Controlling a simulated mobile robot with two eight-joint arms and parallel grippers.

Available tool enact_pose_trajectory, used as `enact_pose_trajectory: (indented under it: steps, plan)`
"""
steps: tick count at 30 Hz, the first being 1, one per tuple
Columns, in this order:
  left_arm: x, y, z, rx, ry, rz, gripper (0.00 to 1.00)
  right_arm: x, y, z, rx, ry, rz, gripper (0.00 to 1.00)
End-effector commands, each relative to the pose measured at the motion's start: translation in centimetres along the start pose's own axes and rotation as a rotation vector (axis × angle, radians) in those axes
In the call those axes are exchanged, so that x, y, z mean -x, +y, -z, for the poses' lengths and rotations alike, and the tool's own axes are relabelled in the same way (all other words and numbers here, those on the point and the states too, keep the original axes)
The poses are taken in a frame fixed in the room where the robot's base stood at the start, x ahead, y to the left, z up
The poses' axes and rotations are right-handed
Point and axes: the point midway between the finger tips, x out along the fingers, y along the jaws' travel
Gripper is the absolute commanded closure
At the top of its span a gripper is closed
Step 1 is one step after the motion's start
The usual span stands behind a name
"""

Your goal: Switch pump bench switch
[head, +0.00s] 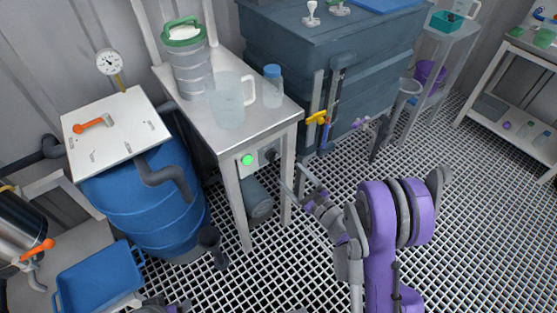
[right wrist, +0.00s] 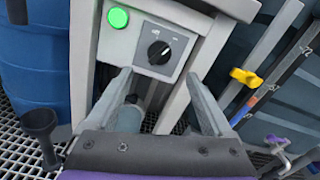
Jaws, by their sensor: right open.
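The pump bench switch (right wrist: 158,52) is a round black knob on a light grey plate below the bench top. A white line on the knob appears tilted; the lettering is too small to read. A lit green lamp (right wrist: 118,18) sits left of it. In the head view the switch (head: 266,156) is small and dark beside the green lamp (head: 247,160). My right gripper (right wrist: 160,82) is open and empty, its fingers pointing towards the switch plate and apart from the knob. It also shows in the head view (head: 287,179).
The bench (head: 258,116) carries a clear jug (head: 227,104), a blue-capped bottle (head: 272,90) and a green-lidded vessel (head: 190,62). A blue barrel (head: 145,205) stands left. A yellow-handled valve (right wrist: 244,77) is to the right. A grey pump cylinder (head: 258,200) is under the bench.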

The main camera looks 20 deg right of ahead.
Motion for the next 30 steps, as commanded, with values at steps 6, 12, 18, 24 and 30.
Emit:
enact_pose_trajectory:
  steps: [6, 12, 18, 24, 30]
  plan:
    - [-0.1, 0.0, 0.0, 0.0, 0.0, 0.0, 0.3, -4.4, 0.2, -0.1, 0.001, -0.001, -0.004, 0.15]
    - [-0.2, 0.0, -0.1, 0.0, -0.001, 0.0, 0.3, -7.5, 0.1, 0.0, 0.002, 0.0, -0.003, 0.15]
    - [-0.3, 0.0, -0.1, 0.0, -0.001, 0.0, 0.3, -8.9, 0.1, -0.1, 0.003, 0.0, -0.003, 0.15]
    - [-0.3, 0.0, -0.1, 0.0, -0.001, 0.0, 0.3, -9.1, 0.1, -0.1, 0.003, 0.0, -0.002, 0.15]
    - [-0.3, 0.0, -0.1, 0.0, -0.001, 0.0, 0.3, -9.0, 0.1, -0.1, 0.003, 0.0, -0.002, 0.36]
